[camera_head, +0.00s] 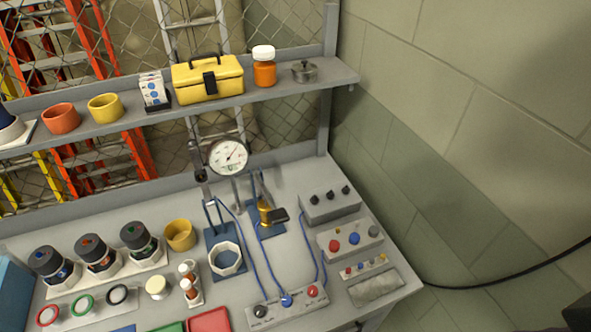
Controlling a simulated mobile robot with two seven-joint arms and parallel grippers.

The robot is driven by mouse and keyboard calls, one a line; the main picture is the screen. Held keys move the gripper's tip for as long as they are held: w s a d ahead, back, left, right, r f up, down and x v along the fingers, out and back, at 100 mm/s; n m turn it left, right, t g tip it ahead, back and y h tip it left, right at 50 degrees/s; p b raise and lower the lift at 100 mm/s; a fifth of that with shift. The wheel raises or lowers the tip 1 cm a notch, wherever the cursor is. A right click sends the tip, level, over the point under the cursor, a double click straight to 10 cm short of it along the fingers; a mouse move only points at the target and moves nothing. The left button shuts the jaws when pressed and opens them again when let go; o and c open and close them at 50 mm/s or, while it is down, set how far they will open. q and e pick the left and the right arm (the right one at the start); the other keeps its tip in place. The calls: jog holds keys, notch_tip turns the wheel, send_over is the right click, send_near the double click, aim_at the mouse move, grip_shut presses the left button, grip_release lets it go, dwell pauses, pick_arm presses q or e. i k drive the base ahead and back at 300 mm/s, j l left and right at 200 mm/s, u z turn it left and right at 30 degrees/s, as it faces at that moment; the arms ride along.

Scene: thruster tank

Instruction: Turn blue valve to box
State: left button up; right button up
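A blue valve knob (286,300) sits in the middle of a light grey valve box (272,313) at the front of the bench. A black knob (260,311) is to its left and a red knob (312,291) to its right. Blue hoses (264,262) run from this box up to a stand with a round dial gauge (229,156) and toward a grey box with several black knobs (330,204). I cannot tell which way the blue valve is turned. Neither gripper can be made out.
Dark-lidded jars (97,252) and a red tray (208,321) lie left. A dark, unidentified shape (579,313) shows at lower right.

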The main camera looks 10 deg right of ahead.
aim_at(286, 300)
jog(key=k+z, duration=0.1)
jog(key=i+j+z, duration=0.15)
jog(key=z, duration=0.25)
jog(key=i+j+z, duration=0.1)
jog(key=j+z, duration=0.3)
jog(key=i+j+z, duration=0.1)
jog(key=z, duration=0.35)
jog(key=j, duration=0.1)
